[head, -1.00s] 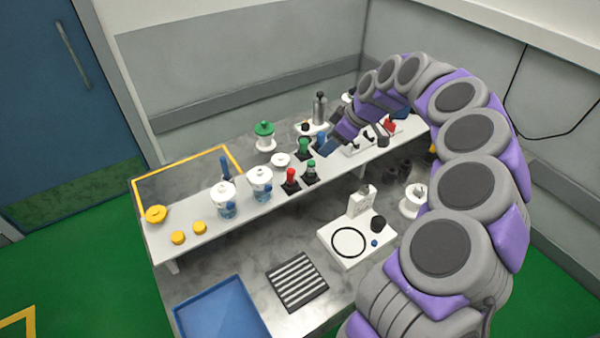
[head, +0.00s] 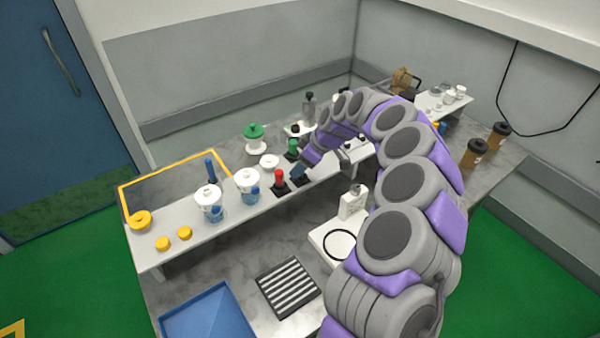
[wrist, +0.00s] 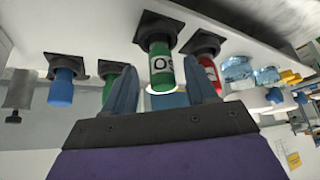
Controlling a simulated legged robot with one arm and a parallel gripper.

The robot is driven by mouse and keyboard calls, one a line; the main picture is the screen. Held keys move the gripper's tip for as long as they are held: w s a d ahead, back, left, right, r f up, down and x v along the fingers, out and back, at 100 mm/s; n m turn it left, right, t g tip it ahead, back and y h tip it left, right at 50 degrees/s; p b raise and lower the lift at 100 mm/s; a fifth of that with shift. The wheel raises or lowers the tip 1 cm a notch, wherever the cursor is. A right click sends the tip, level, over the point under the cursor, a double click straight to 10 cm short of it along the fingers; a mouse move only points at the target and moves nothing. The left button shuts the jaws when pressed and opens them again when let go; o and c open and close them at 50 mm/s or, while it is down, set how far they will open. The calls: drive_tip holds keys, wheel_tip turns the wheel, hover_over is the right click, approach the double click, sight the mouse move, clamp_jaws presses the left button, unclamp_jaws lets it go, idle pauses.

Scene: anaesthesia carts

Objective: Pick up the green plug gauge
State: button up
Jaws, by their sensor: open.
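A green plug gauge (wrist: 161,72) with a white lettered label stands in a dark square base, and the wrist view shows it upside down. My gripper (wrist: 158,75) is open, with one blue finger to each side of this gauge in the picture; contact cannot be made out. A second green gauge (wrist: 111,72) is partly behind the left finger.
In the wrist view, a red gauge (wrist: 208,73) stands close to the right finger, and a blue gauge (wrist: 62,86) farther left. White-lidded jars (head: 247,186) stand left on the shelf (head: 190,228). A blue tray (head: 208,312) and ribbed block (head: 287,287) lie below.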

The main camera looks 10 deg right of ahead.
drive_tip(key=shift+w+a+f, duration=0.15)
drive_tip(key=shift+w+f, duration=0.15)
drive_tip(key=shift+f, duration=0.5)
drive_tip(key=shift+a, duration=0.65)
drive_tip(key=shift+c, duration=0.6)
drive_tip(key=shift+a, duration=0.1)
drive_tip(key=c, duration=0.3)
drive_tip(key=shift+d, duration=0.55)
drive_tip(key=c, duration=0.6)
drive_tip(key=shift+a, duration=0.1)
drive_tip(key=shift+a+r, duration=0.1)
drive_tip(key=shift+a, duration=0.05)
